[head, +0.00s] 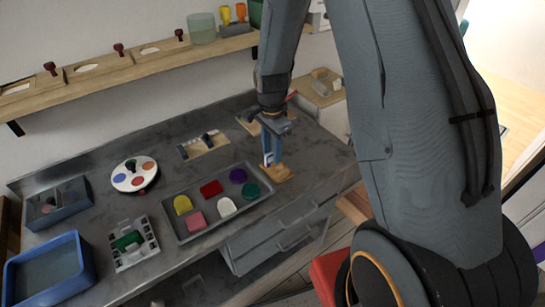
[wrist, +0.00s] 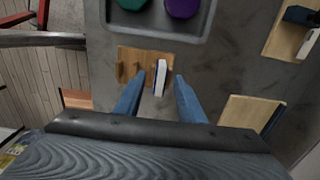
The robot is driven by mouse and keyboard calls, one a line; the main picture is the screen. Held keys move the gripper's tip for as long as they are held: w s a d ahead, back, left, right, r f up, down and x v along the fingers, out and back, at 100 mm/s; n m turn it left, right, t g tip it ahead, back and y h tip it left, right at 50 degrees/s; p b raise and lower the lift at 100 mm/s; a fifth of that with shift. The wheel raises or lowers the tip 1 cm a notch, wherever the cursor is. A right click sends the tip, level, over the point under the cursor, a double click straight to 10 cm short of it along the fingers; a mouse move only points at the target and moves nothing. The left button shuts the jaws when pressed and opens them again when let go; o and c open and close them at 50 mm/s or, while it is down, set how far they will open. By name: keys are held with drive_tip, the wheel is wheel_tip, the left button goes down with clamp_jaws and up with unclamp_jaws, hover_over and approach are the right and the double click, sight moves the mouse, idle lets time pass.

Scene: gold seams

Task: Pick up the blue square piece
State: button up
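A thin piece (wrist: 160,78), white with a blue side, stands on edge at the right end of a small wooden rack (wrist: 130,66) in the wrist view. It is probably the blue square piece, though its square outline is not clear from here. My gripper (wrist: 159,84) is open, with one blue finger on each side of the piece and a visible gap on both sides. In the head view my gripper (head: 270,150) points down over the wooden rack (head: 281,174) at the counter's front right, and the fingers partly hide the piece.
A grey tray (head: 172,233) with several coloured pieces lies left of the rack. A paint palette (head: 133,174), a blue bin (head: 88,256) and a white holder stand further left. Wooden boards (wrist: 247,112) lie close to my gripper. A shelf runs along the wall.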

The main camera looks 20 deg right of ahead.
clamp_jaws()
idle(0.3)
